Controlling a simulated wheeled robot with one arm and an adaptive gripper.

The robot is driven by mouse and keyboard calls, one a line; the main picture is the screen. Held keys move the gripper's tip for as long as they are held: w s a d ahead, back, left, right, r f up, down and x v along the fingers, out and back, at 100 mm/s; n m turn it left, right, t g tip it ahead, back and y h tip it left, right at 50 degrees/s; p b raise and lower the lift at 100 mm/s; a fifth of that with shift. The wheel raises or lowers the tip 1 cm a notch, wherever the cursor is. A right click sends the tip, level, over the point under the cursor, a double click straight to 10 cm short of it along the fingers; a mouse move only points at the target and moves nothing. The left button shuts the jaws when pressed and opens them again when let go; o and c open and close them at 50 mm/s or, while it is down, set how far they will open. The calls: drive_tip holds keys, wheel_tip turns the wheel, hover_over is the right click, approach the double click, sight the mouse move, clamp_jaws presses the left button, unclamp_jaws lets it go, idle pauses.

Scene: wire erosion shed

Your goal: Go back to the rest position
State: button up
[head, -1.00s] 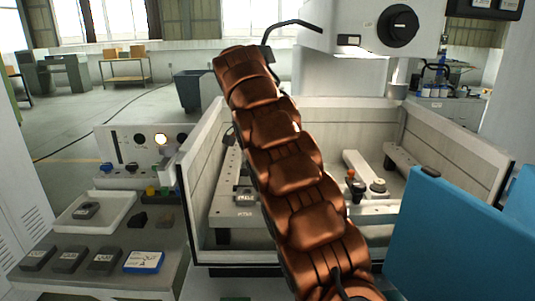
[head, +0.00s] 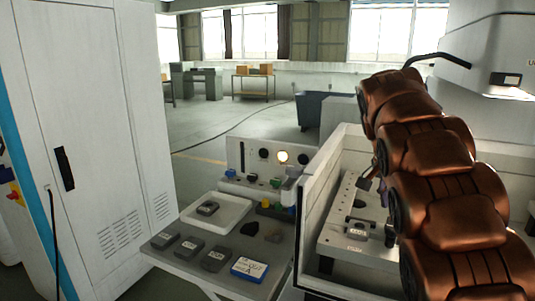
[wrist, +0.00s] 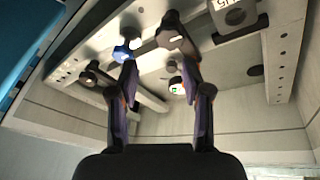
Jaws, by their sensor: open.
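My gripper (wrist: 156,66) shows in the wrist view with its two dark fingers apart and nothing between them. It is inside the machine tank (head: 318,200), over the pale fixture plates, and I cannot tell its exact height. In the head view my copper-coloured arm reaches over the tank at the right, and only a small dark part of the gripper shows beside it. A block with a dark hole (wrist: 236,14) sits on the plate in the wrist view. A similar small block (head: 357,231) shows on the plate in the head view.
A side table (head: 178,262) holds a white tray (head: 231,222) with a dark block, several grey blocks and a blue-white box (head: 249,269). A control panel (head: 236,155) stands behind. A tall cabinet (head: 95,130) is at the left. Floor beyond is open.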

drive_tip(key=s+a+f+n+g+y+p, duration=0.1)
drive_tip(key=s+a+f+n, duration=0.3)
drive_tip(key=s, duration=0.8)
drive_tip(key=s+a+f+n+y+p, duration=0.1)
drive_tip(key=s+a+f+n, duration=0.2)
drive_tip(key=s, duration=1)
drive_tip(key=s+a+f+n+g+y+p, duration=0.1)
drive_tip(key=s+a+f+n, duration=0.3)
drive_tip(key=s, duration=0.9)
wheel_tip(320, 180, down, 3)
drive_tip(key=shift+a+r+n+g+y+p, duration=0.15)
drive_tip(key=shift+a+n+g+y+p, duration=0.2)
drive_tip(key=shift+a, duration=0.55)
